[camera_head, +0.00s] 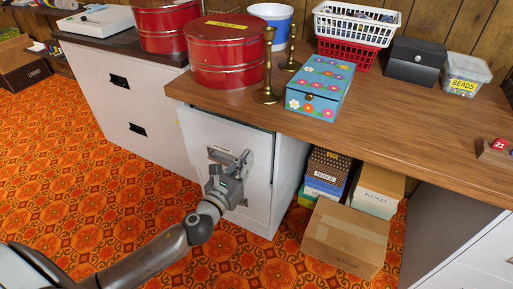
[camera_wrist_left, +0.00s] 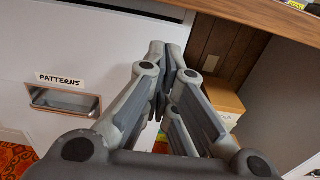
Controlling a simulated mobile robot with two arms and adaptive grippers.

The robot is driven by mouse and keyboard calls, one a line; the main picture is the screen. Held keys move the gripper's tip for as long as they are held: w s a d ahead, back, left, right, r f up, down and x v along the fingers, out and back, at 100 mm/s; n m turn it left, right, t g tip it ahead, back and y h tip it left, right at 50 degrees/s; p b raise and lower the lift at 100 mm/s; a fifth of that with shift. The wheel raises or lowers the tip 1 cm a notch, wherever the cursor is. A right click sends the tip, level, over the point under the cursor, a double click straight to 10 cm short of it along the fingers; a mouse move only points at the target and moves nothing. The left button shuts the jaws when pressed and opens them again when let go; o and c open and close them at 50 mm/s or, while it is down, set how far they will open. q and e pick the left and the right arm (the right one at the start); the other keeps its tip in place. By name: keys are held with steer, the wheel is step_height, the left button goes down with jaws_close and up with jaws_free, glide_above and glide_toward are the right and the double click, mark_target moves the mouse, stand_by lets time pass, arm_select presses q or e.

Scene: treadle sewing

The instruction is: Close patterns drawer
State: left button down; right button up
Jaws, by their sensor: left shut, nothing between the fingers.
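The patterns drawer (camera_head: 258,160) is the white upper drawer front in the cabinet under the wooden desk top. In the left wrist view its white front (camera_wrist_left: 115,60) fills the left side, with a "PATTERNS" label (camera_wrist_left: 60,79) above a recessed metal handle (camera_wrist_left: 62,101). A thin dark gap shows along its top edge; I cannot tell exactly how far it stands out. My left gripper (camera_head: 226,168) is in front of the drawer front, partly covering the handle area in the head view. In the wrist view its fingers (camera_wrist_left: 165,65) are together and empty, right of the handle; contact is unclear.
The wooden desk top (camera_head: 400,128) overhangs the cabinet, holding red tins (camera_head: 225,55), brass candlesticks (camera_head: 268,70) and a flowered box (camera_head: 320,85). Cardboard boxes (camera_head: 345,238) stand on the floor right of the cabinet. The patterned floor (camera_head: 80,175) to the left is clear.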

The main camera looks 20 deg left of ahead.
mark_target(260, 141)
arm_select(q)
steer(key=w, duration=0.6)
steer(key=shift+d, duration=0.3)
steer(key=shift+w, duration=0.1)
steer(key=shift+w+r, duration=0.1)
steer(key=shift+w, duration=0.25)
steer(key=w, duration=0.3)
steer(key=shift+w+d, duration=0.15)
steer(key=shift+w, duration=0.35)
steer(key=shift+r, duration=0.15)
